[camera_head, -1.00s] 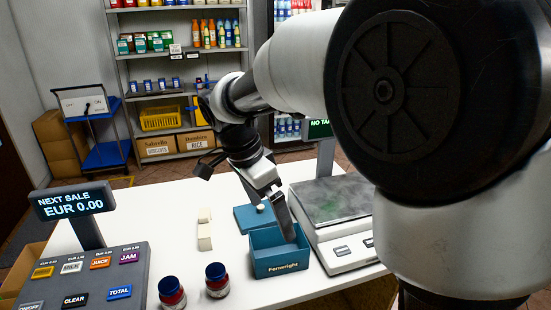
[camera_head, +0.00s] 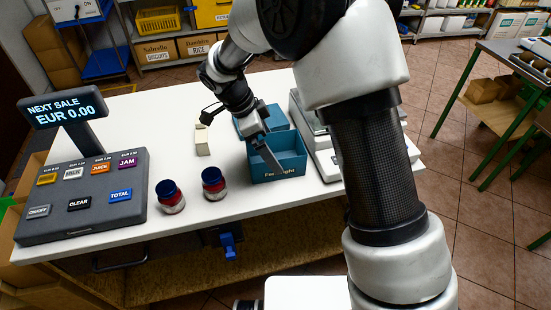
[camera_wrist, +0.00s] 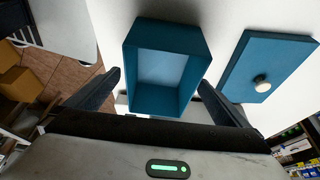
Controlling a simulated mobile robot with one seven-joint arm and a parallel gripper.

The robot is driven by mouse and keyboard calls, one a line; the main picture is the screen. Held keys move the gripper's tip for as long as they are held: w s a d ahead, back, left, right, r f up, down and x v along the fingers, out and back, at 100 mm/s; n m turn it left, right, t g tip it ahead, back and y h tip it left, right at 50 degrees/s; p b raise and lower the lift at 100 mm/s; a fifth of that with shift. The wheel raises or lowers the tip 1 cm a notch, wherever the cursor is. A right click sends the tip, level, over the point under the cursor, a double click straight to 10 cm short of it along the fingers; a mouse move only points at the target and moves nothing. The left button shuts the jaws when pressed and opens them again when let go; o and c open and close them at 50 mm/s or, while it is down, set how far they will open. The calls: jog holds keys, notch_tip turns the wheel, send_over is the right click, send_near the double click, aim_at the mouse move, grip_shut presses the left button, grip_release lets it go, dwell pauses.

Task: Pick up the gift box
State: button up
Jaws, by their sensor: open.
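The gift box is an open teal box (camera_head: 290,163) with a name on its front, standing upright on the white counter. In the wrist view I look into the empty-looking box (camera_wrist: 135,70). Its teal lid (camera_head: 273,113) with a pale knob lies flat behind it; the lid (camera_wrist: 268,62) is at the right in the wrist view. In the wrist view my gripper's fingers (camera_wrist: 160,80) appear on either side of the box; contact cannot be told.
A scale (camera_head: 326,152) stands close to the right of the box. Two dark-lidded jars (camera_head: 214,184) and a small cream block (camera_head: 202,140) stand to its left. A cash register (camera_head: 85,195) fills the counter's left end. A green-legged table (camera_head: 478,120) stands at right.

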aim_at(281, 157)
jog(key=x, duration=0.2)
jog(key=d+x, duration=0.1)
jog(key=x, duration=0.2)
jog(key=shift+w+r, duration=0.1)
jog(key=shift+w, duration=0.1)
jog(key=shift+w+d+f, duration=0.1)
jog(key=shift+d+f, duration=0.05)
jog(key=shift+f, duration=0.15)
jog(key=shift+f+b, duration=0.2)
jog(key=shift+b, duration=0.1)
jog(key=shift+c, duration=0.3)
jog(key=c, duration=1)
